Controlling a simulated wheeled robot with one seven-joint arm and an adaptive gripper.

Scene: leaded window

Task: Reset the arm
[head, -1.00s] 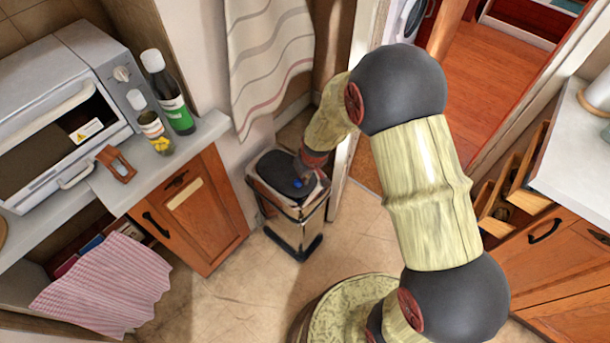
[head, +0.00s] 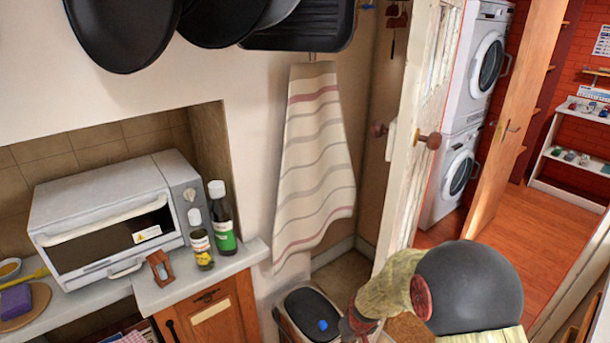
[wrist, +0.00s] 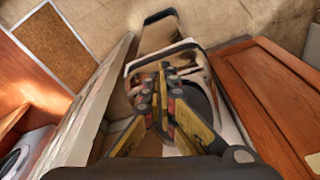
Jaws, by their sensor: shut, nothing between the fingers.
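My arm, with wood-textured links and dark round joints, rises at the lower right of the head view. My gripper (wrist: 163,78) shows in the wrist view with its yellow and black fingers together and nothing held. It is above the trash bin (wrist: 137,60), whose dark lid lies below and behind the fingers. In the head view the bin (head: 300,300) stands at the bottom middle, and the end of my arm is just right of it. A small blue spot (head: 323,325) shows over the lid. The fingertips are hard to make out in the head view.
A toaster oven (head: 110,215) and bottles (head: 222,220) stand on the left counter. A striped towel (head: 315,160) hangs behind the bin. An open white door (head: 430,110) stands close right of the bin. A wooden cabinet door (wrist: 265,100) is close right in the wrist view.

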